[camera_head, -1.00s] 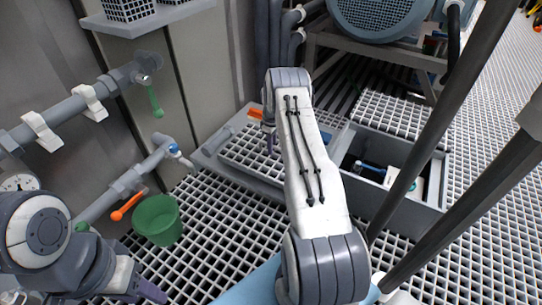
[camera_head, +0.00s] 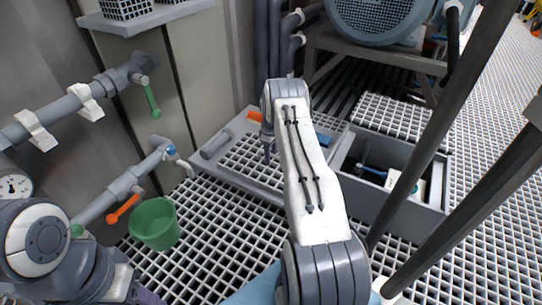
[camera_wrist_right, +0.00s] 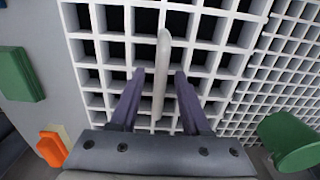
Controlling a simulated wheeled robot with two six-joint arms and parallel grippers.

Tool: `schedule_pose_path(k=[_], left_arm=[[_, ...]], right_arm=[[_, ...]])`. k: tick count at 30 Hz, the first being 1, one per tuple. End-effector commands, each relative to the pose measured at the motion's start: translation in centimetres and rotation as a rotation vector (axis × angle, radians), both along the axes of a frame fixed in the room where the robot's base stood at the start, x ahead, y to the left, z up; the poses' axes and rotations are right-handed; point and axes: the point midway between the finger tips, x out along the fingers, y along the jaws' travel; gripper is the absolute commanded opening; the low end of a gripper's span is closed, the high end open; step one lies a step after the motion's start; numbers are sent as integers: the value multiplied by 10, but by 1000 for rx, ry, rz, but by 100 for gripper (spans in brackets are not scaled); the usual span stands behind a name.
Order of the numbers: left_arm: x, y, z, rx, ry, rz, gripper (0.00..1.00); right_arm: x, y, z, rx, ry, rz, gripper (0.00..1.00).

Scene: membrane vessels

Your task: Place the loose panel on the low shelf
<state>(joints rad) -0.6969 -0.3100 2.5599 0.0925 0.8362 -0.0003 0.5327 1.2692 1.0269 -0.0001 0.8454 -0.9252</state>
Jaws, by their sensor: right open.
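A white grating panel (camera_head: 252,160) lies in a grey frame (camera_head: 228,172) on the floor beside the wall; I cannot tell for sure that it is the loose one. My right gripper (camera_head: 268,152) points down over it, partly hidden by its own arm. In the right wrist view, my open right gripper (camera_wrist_right: 155,80) has its purple fingers on either side of a pale upright bar (camera_wrist_right: 162,72) above the grating (camera_wrist_right: 225,55), with gaps beside it. My left gripper (camera_head: 148,297) is at the bottom left edge, mostly cut off. A grey wall shelf (camera_head: 150,17) is at top left.
A green bucket (camera_head: 155,224) stands on the grating floor at left, below valve pipes (camera_head: 140,175). A grey open box (camera_head: 385,205) with several items is at right. Another grating panel (camera_head: 400,118) lies behind it. Dark poles (camera_head: 450,120) cross the right side.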

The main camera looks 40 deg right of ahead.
Motion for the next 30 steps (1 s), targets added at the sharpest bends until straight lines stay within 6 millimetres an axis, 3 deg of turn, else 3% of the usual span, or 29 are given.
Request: schedule_pose_path(k=[5, 12, 18, 30], left_arm=[[0, 0, 13, 0, 0, 0, 50], [0, 0, 45, 0, 0, 0, 50], [0, 0, 63, 0, 0, 0, 50], [0, 0, 68, 0, 0, 0, 50]], right_arm=[[0, 0, 21, -1, -1, 0, 47], [0, 0, 75, -1, -2, 0, 47], [0, 0, 108, 0, 0, 0, 47], [2, 6, 127, 0, -1, 4, 47]])
